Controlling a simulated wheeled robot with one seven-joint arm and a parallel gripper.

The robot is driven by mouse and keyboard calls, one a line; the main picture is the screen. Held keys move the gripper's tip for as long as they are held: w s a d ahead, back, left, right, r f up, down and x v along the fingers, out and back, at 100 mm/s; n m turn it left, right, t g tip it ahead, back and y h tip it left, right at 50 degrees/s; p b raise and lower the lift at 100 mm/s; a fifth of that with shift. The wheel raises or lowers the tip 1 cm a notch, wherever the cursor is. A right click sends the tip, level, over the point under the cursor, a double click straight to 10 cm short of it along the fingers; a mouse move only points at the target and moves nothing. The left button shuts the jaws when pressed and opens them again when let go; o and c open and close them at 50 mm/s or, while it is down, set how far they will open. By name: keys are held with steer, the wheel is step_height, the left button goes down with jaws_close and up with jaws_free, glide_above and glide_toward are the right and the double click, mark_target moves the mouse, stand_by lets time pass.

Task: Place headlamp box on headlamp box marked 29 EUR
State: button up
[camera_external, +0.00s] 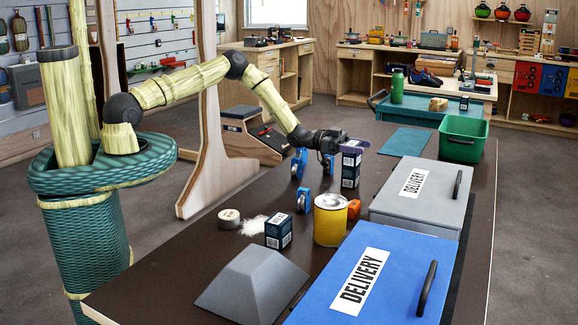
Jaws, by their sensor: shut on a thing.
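My gripper (352,146) is at the middle of the dark table, shut on a dark blue headlamp box (351,159) with white print. Directly below it in the picture is a second dark box (350,181), upright on the table. The two line up closely; I cannot tell whether they touch. Another dark blue headlamp box (278,231) stands nearer the camera, with a pale strip of print on its upper part. The print is too small to tell which box is marked 29 EUR.
A yellow can (330,222), orange item (354,209), blue wheeled items (300,163), tape roll (229,218) and white pile (254,225) surround the boxes. Grey (420,193) and blue (372,282) delivery cases lie right. A green bin (463,139) stands behind.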

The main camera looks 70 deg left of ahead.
steer(key=o, duration=1)
steer(key=shift+f, duration=0.1)
steer(key=b+v, duration=0.1)
steer(key=v, duration=1.1)
steer(key=shift+r+b, duration=0.2)
steer(key=shift+b, duration=0.1)
